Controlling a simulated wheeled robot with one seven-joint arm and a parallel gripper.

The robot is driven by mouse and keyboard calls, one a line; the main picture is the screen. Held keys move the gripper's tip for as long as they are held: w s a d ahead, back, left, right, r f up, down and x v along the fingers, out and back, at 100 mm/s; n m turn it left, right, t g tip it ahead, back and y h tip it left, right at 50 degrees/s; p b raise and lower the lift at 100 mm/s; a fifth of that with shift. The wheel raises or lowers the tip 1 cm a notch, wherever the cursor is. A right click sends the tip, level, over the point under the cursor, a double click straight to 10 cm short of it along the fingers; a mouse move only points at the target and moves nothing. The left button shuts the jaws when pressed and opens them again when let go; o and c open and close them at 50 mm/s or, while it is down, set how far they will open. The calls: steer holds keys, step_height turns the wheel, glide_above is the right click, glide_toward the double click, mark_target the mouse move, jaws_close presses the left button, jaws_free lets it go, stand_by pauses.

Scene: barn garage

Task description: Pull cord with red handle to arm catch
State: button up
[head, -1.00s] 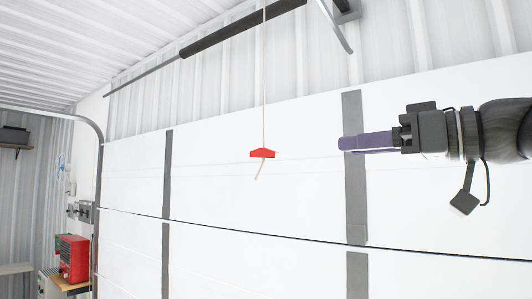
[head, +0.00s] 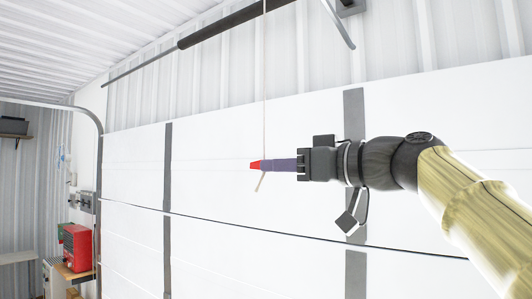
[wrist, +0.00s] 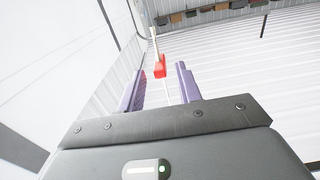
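The red handle (head: 255,164) hangs on a thin pale cord (head: 264,90) in front of the white garage door, with a short cord end below it. My gripper (head: 283,165) reaches in from the right at the handle's height, its fingers overlapping the handle's right part in the head view. In the wrist view the two purple fingers (wrist: 160,85) are spread apart. The red handle (wrist: 160,66) shows between and just beyond their tips, with a visible gap to the right finger. Whether the left finger touches it I cannot tell.
The white garage door (head: 220,190) with grey vertical strips stands behind the handle. A dark spring tube (head: 235,22) runs above. A curved door track (head: 98,135) and a red cabinet (head: 77,248) are at left. Air around the handle is clear.

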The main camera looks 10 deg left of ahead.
steer(key=p+x, duration=0.1)
steer(key=x, duration=0.1)
steer(key=shift+w+a+r, duration=0.1)
steer(key=shift+a+r, duration=0.05)
steer(key=shift+a, duration=0.25)
steer(key=shift+w+a, duration=0.25)
steer(key=shift+a, duration=0.3)
jaws_close()
steer(key=shift+f, duration=0.2)
